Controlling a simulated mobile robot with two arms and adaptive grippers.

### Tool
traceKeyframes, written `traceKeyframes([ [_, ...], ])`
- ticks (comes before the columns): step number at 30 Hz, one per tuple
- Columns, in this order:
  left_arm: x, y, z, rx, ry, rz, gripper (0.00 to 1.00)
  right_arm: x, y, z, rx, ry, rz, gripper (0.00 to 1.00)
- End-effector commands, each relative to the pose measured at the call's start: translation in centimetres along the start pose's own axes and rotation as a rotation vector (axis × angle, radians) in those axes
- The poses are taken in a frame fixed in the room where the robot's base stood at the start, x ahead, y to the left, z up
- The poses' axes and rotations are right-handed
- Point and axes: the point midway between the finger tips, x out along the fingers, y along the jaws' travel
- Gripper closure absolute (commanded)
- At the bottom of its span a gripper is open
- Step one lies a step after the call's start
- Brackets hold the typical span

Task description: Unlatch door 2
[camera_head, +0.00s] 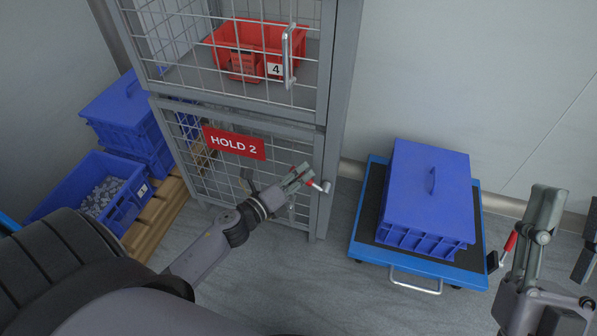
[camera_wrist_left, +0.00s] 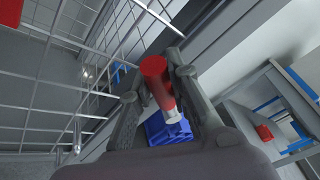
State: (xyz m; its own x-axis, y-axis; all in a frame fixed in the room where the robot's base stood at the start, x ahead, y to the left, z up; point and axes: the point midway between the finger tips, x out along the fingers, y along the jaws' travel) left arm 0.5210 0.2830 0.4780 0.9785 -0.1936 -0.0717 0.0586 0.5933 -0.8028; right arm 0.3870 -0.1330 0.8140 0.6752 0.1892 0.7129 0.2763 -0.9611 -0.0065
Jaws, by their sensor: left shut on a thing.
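Door 2 is the lower mesh cage door with a red "HOLD 2" sign (camera_head: 233,143). Its latch (camera_head: 325,186), a small metal piece with a red grip, sits at the door's right edge by the grey post. My left gripper (camera_head: 306,176) is at this latch. In the left wrist view the red grip (camera_wrist_left: 155,75) lies between the fingers of my left gripper (camera_wrist_left: 160,70), which is shut on it. The door looks closed against the frame. My right gripper (camera_head: 565,225) is at the far right, open and empty, away from the cage.
The upper cage holds a red bin (camera_head: 258,40) labelled 4 behind a door with a metal pull handle (camera_head: 290,55). A blue lidded crate (camera_head: 428,185) sits on a blue cart (camera_head: 357,240) to the right. Blue crates (camera_head: 122,205) stand on a wooden pallet (camera_head: 160,220) at left.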

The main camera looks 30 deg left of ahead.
Motion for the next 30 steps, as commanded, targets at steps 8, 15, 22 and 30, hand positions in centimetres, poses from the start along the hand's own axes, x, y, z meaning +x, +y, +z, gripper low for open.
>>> traceKeyframes([
  [8, -0.05, 0.09, -0.11, 0.009, 0.003, 0.006, 1.00, 0.01, 0.08, 0.73, -0.002, -0.040, 0.001, 0.60],
  [15, -0.05, 0.11, -0.12, 0.008, 0.003, 0.006, 1.00, 0.02, 0.00, 0.72, -0.003, -0.039, 0.000, 0.60],
  [22, -0.03, 0.06, -0.07, 0.007, 0.003, 0.004, 0.68, 0.03, 0.01, 0.71, -0.004, -0.038, 0.000, 0.60],
  [30, 0.00, 0.00, -0.02, 0.006, 0.002, 0.003, 0.62, 0.04, 0.01, 0.69, -0.003, -0.037, 0.001, 0.60],
])
